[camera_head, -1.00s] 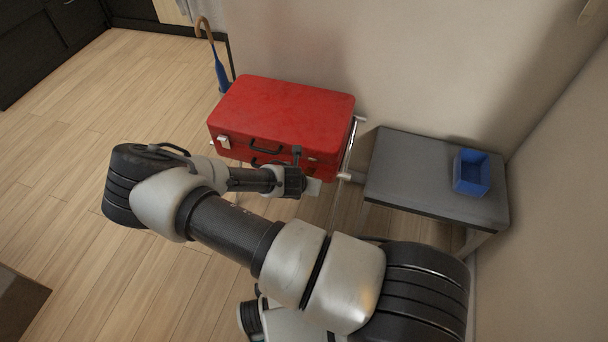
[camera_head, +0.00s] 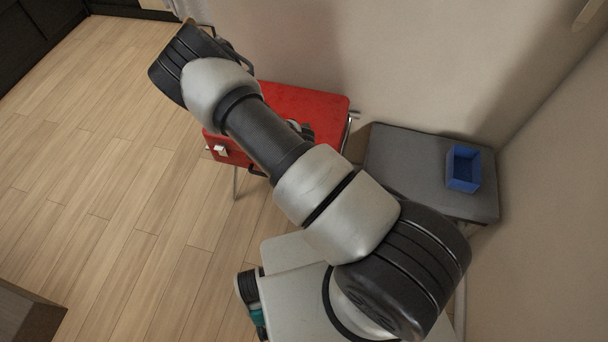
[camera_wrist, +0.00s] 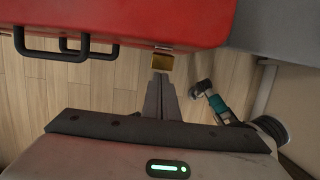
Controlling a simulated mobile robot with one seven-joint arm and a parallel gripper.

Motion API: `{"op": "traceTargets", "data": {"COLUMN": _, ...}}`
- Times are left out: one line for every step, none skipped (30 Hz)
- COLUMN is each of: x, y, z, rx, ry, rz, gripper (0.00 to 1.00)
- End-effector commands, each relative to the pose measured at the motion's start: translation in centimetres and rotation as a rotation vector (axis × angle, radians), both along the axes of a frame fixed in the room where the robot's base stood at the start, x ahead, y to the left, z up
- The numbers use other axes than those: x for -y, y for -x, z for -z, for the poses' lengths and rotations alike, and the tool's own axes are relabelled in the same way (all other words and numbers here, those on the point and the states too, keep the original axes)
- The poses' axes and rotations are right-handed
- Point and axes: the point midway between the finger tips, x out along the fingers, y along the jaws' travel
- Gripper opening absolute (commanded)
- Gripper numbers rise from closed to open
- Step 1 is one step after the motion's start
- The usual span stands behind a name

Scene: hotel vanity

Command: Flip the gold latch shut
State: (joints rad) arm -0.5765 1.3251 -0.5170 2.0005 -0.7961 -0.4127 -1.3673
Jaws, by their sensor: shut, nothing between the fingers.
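The gold latch (camera_wrist: 162,62) sticks out at the suitcase's edge, near the middle of the wrist view. My gripper (camera_wrist: 161,78) is shut and empty, its fingertips just below the gold latch in the picture; I cannot tell whether they touch it. In the head view my arm hides the gripper and this latch. A second, pale latch (camera_head: 221,151) shows at the suitcase's left front.
Black handles (camera_wrist: 62,46) stick out from the suitcase, left of the gold latch in the wrist view. A grey bench (camera_head: 400,160) stands to the right, with a blue open box (camera_head: 464,168) on it. The wooden floor (camera_head: 110,150) at left is clear.

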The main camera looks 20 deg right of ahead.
Motion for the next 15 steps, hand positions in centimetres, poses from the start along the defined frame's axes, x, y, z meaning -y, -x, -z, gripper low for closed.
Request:
{"op": "traceTargets", "data": {"x": -0.1, "y": 0.1, "z": 0.1, "rx": -0.001, "ry": 0.000, "rz": -0.001, "gripper": 0.00}}
{"op": "traceTargets", "data": {"x": -0.1, "y": 0.1, "z": 0.1, "rx": -0.001, "ry": 0.000, "rz": -0.001, "gripper": 0.00}}
{"op": "traceTargets", "data": {"x": -0.1, "y": 0.1, "z": 0.1, "rx": -0.001, "ry": 0.000, "rz": -0.001, "gripper": 0.00}}
{"op": "traceTargets", "data": {"x": -0.1, "y": 0.1, "z": 0.1, "rx": -0.001, "ry": 0.000, "rz": -0.001, "gripper": 0.00}}
{"op": "traceTargets", "data": {"x": -0.1, "y": 0.1, "z": 0.1, "rx": -0.001, "ry": 0.000, "rz": -0.001, "gripper": 0.00}}
{"op": "traceTargets", "data": {"x": -0.1, "y": 0.1, "z": 0.0, "rx": -0.001, "ry": 0.000, "rz": -0.001, "gripper": 0.00}}
{"op": "traceTargets", "data": {"x": -0.1, "y": 0.1, "z": -0.1, "rx": -0.001, "ry": 0.000, "rz": -0.001, "gripper": 0.00}}
{"op": "traceTargets", "data": {"x": -0.1, "y": 0.1, "z": -0.1, "rx": -0.001, "ry": 0.000, "rz": -0.001, "gripper": 0.00}}
{"op": "traceTargets", "data": {"x": -0.1, "y": 0.1, "z": -0.3, "rx": -0.001, "ry": 0.000, "rz": -0.001, "gripper": 0.00}}
{"op": "traceTargets", "data": {"x": -0.1, "y": 0.1, "z": -0.4, "rx": -0.001, "ry": 0.000, "rz": -0.001, "gripper": 0.00}}
{"op": "traceTargets", "data": {"x": -0.1, "y": 0.1, "z": -0.6, "rx": -0.001, "ry": 0.000, "rz": -0.001, "gripper": 0.00}}
{"op": "traceTargets", "data": {"x": -0.1, "y": 0.1, "z": -0.8, "rx": -0.001, "ry": 0.000, "rz": -0.001, "gripper": 0.00}}
{"op": "traceTargets", "data": {"x": -0.1, "y": 0.1, "z": -0.9, "rx": -0.001, "ry": 0.000, "rz": -0.001, "gripper": 0.00}}
{"op": "traceTargets", "data": {"x": -0.1, "y": 0.1, "z": -1.1, "rx": -0.001, "ry": 0.000, "rz": -0.001, "gripper": 0.00}}
{"op": "traceTargets", "data": {"x": -0.1, "y": 0.0, "z": -1.3, "rx": 0.000, "ry": 0.000, "rz": -0.001, "gripper": 0.00}}
